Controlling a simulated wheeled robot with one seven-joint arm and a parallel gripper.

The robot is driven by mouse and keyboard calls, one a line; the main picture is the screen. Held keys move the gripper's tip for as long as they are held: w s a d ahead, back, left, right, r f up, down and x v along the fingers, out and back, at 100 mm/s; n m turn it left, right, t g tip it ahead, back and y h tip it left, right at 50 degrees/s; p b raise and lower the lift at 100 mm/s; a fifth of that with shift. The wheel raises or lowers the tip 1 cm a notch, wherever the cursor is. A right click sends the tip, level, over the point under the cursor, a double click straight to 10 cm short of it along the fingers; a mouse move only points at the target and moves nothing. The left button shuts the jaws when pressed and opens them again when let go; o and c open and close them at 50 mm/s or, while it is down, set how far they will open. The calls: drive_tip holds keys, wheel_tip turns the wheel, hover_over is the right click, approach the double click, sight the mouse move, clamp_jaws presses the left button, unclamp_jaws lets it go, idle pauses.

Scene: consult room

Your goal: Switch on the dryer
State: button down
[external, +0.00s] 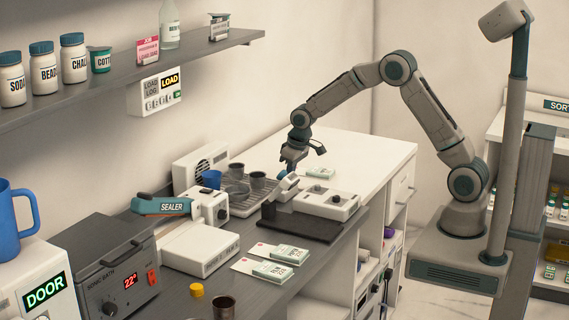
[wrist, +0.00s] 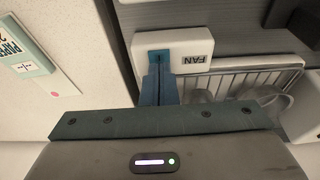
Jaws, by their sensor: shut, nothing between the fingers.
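My gripper (external: 287,165) is shut and empty, pointing down near the rack's right end. In the wrist view my closed blue fingers (wrist: 158,62) overlap the FAN box's left part. I cannot tell whether they touch it. The spot beneath them is hidden.
Dark cups and a blue cup (external: 211,179) stand on the rack. A black stand (external: 300,224) and a white box with knobs (external: 326,203) are close to my gripper. The sealer (external: 195,246) is at front left. The white counter (external: 350,152) behind is mostly clear.

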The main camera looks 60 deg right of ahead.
drive_tip(key=shift+w, duration=0.1)
drive_tip(key=p+v, duration=0.1)
drive_tip(key=v, duration=0.1)
drive_tip(key=w+p+v, duration=0.1)
drive_tip(key=v, duration=0.1)
drive_tip(key=shift+s+r, duration=0.15)
drive_tip(key=shift+r, duration=0.2)
drive_tip(key=s+r+b, duration=0.2)
drive_tip(key=s+r, duration=0.2)
drive_tip(key=r, duration=0.4)
drive_tip(key=shift+s+r+b, duration=0.15)
drive_tip(key=shift+s+b, duration=0.15)
drive_tip(key=shift+s, duration=0.1)
